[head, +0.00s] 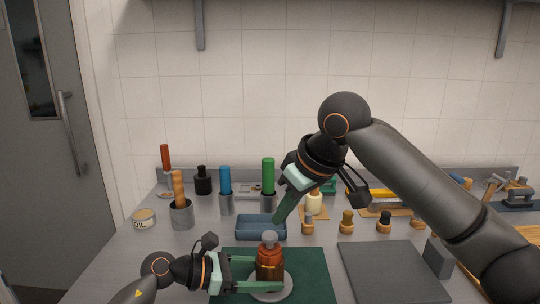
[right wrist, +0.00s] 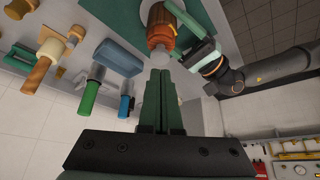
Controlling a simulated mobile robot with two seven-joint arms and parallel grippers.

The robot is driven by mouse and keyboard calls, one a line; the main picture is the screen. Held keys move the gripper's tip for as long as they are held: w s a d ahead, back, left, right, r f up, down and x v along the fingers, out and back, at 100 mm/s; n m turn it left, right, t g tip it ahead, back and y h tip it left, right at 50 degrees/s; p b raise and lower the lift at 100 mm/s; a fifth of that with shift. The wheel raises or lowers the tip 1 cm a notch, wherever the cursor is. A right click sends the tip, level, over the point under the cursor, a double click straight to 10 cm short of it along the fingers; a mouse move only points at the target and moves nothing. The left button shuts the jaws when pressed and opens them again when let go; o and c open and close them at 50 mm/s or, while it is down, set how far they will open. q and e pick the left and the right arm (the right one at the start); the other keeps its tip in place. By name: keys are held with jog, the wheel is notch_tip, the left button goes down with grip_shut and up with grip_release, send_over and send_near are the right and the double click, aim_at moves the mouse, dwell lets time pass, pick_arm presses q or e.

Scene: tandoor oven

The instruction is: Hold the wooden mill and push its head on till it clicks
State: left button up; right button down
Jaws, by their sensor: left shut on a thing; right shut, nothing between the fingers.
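The wooden mill (head: 269,266), reddish brown with a grey head (head: 269,238) on top, stands upright on a round grey base on the dark green mat (head: 312,262). It also shows in the right wrist view (right wrist: 160,24), its grey head toward my right fingers. My left gripper (head: 262,275) is shut on the mill's body from the left. My right gripper (head: 277,220) is shut and empty, tips pointing down just above the grey head. In the right wrist view its fingertips (right wrist: 160,72) end close to the head; I cannot tell whether they touch.
A blue tray (head: 261,236) lies behind the mill. Cups with orange, blue and green-handled tools (head: 181,214) stand at the back left. Several small brown and black knobs (head: 347,221) stand at the right, behind a dark grey board (head: 388,274). The counter's front left is clear.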

aim_at(272, 236)
jog(key=shift+x, duration=2.05)
jog(key=shift+f, duration=0.15)
dwell(0.4)
jog(key=shift+s+d+f, duration=0.1)
jog(key=shift+f, duration=0.35)
jog(key=shift+r, duration=2.6)
